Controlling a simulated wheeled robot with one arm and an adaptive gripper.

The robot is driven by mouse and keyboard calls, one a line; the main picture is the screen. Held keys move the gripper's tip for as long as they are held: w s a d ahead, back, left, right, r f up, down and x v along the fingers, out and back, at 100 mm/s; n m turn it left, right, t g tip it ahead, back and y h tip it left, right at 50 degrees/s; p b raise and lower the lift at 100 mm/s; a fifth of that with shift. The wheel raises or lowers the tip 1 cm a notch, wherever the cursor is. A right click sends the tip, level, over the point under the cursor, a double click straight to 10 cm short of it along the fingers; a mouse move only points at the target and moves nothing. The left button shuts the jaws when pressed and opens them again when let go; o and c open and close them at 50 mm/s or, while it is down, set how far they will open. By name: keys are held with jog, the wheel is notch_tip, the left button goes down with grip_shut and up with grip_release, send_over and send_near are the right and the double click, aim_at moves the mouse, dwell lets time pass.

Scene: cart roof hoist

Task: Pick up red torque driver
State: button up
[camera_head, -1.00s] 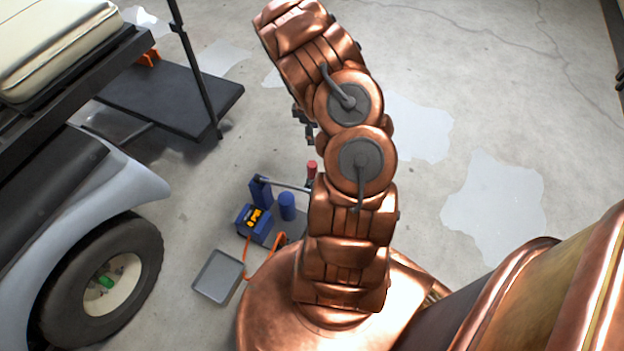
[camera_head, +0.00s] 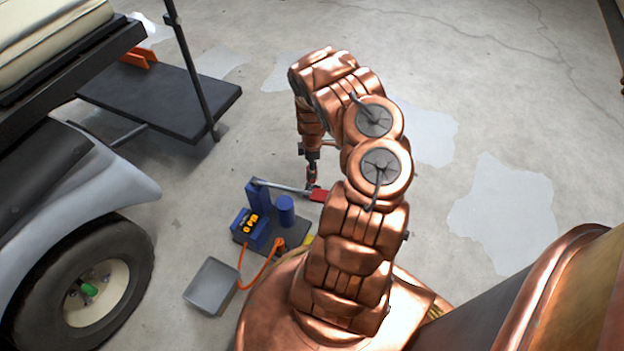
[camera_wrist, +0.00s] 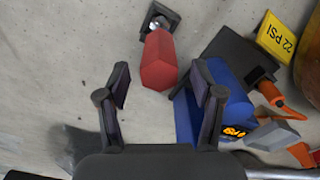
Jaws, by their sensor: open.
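The red torque driver (camera_wrist: 158,62) shows in the wrist view as a thick six-sided red handle, with a small dark square part beyond its far end. In the head view a red part (camera_head: 321,195) shows beside my arm, at the right end of a grey bar. My gripper (camera_wrist: 162,84) is open, its two dark fingers spread to either side of the handle's near end. Nothing is visibly clasped, and I cannot tell how deep the handle lies between the fingers. In the head view my gripper (camera_head: 312,174) is small, just above the red part.
A blue stand (camera_head: 263,205) with a lit display and a blue cylinder (camera_head: 285,210) stand close by. An orange hose (camera_head: 257,268) runs near a grey tray (camera_head: 211,286). A yellow "22 PSI" tag (camera_wrist: 277,38) lies nearby. The cart wheel (camera_head: 85,290) is at left.

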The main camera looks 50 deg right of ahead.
aim_at(312, 181)
jog(key=shift+w+f+b, duration=0.1)
jog(key=shift+f+b, duration=1.8)
jog(key=shift+f, duration=0.6)
jog(key=shift+r, duration=0.1)
grip_shut()
